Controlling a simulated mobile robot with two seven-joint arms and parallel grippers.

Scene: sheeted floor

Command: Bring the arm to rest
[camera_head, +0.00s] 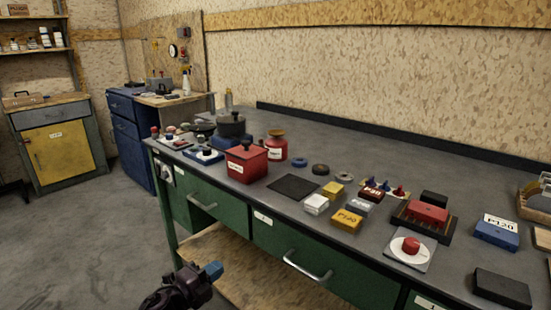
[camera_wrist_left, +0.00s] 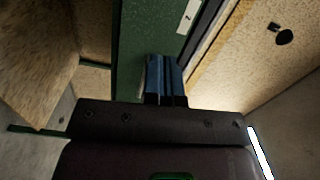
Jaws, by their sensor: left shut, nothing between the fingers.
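My left gripper (camera_head: 212,271) shows at the bottom of the head view, low in front of the green workbench (camera_head: 225,211) and below its top. Its blue fingertips are together with nothing between them. In the left wrist view the blue fingers (camera_wrist_left: 165,80) are shut side by side, with a green bench face (camera_wrist_left: 135,50) behind them. The gripper appears apart from the bench, though the exact gap is hard to judge. My right gripper is in neither view.
Drawer handles (camera_head: 306,268) jut from the front. Open floor (camera_head: 80,240) lies to the left.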

